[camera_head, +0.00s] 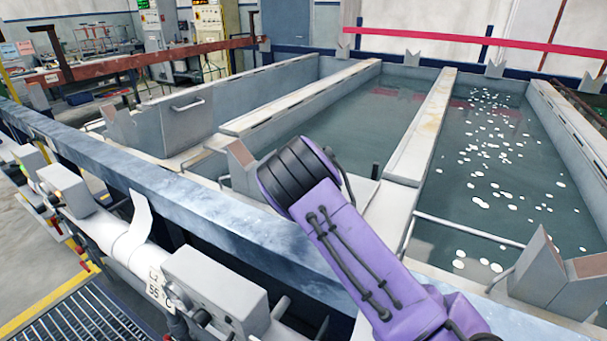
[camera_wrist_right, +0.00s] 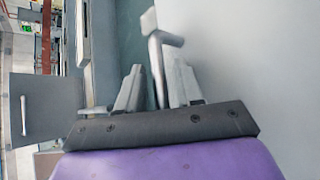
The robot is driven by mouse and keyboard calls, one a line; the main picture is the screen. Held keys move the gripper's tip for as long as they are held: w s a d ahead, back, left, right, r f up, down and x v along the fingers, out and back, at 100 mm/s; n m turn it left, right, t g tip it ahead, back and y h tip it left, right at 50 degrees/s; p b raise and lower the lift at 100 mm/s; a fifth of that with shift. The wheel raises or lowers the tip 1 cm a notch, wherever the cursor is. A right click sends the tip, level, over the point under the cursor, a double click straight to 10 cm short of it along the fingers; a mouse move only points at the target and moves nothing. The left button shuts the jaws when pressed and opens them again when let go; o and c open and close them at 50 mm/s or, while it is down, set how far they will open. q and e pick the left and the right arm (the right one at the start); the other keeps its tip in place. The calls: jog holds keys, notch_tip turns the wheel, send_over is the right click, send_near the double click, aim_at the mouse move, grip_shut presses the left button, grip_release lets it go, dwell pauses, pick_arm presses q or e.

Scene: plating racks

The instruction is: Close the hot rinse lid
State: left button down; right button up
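A flat grey panel (camera_wrist_right: 255,60) fills the right of the wrist view; I cannot tell for certain that it is the hot rinse lid. A light grey handle bar (camera_wrist_right: 155,62) stands out beside it. My right gripper (camera_wrist_right: 153,85) has its two fingers apart, with the bar between them, closer to the right finger. Contact cannot be made out. In the head view my purple right arm reaches over the tanks' near edge, and its dark wrist hides the gripper. An upright grey panel with a handle (camera_head: 185,118) stands at the left tank; it also shows in the wrist view (camera_wrist_right: 45,108). My left gripper is not in view.
Open tanks hold dark liquid (camera_head: 375,115), the right one with white floating spots (camera_head: 495,165). Pale dividers (camera_head: 425,125) separate them. A blue-grey rail (camera_head: 190,205) and a large pipe (camera_head: 120,240) run along the near side. V-shaped grey supports (camera_head: 560,272) stand at the tank ends.

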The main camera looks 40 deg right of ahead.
jog(key=shift+s+f, duration=0.15)
jog(key=shift+f, duration=0.05)
jog(key=shift+s+a+r, duration=0.15)
jog(key=shift+a, duration=0.1)
jog(key=b+v, duration=0.2)
jog(key=v, duration=0.7)
jog(key=shift+r, duration=0.35)
jog(key=shift+s+a+r, duration=0.1)
jog(key=shift+s, duration=0.1)
